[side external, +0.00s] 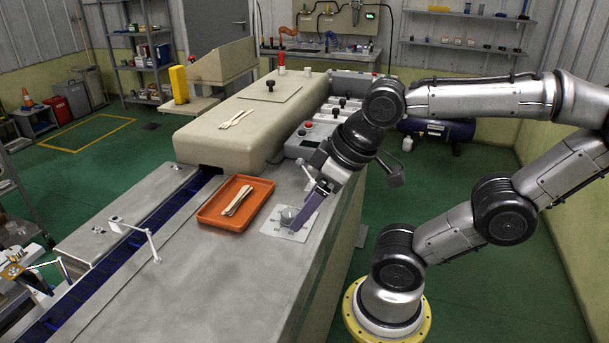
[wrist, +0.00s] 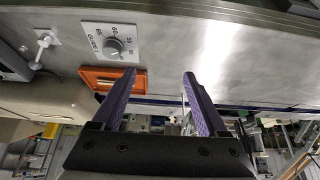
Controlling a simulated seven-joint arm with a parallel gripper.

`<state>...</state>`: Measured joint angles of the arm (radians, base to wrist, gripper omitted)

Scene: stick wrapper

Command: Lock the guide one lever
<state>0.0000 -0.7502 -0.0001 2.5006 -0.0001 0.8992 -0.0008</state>
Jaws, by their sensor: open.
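My gripper (side external: 303,210) points down over the metal top, beside the dial plate, in the side external view. In the wrist view its two purple fingers (wrist: 160,76) are wide apart with nothing between them. A white plate marked GUIDE 1 (wrist: 90,31) carries a round grey dial (wrist: 113,47), up and left of the fingertips. The dial (side external: 288,216) also shows at the fingers in the side external view. A small white lever (wrist: 42,47) with a rounded end stands on its own plate left of the dial.
An orange tray (side external: 208,217) with wooden sticks (side external: 238,200) lies left of the dial plate. A beige hood (side external: 200,145) rises behind it. A thin white bracket (side external: 150,240) stands over the blue channel (side external: 112,257). The metal top nearer the camera is clear.

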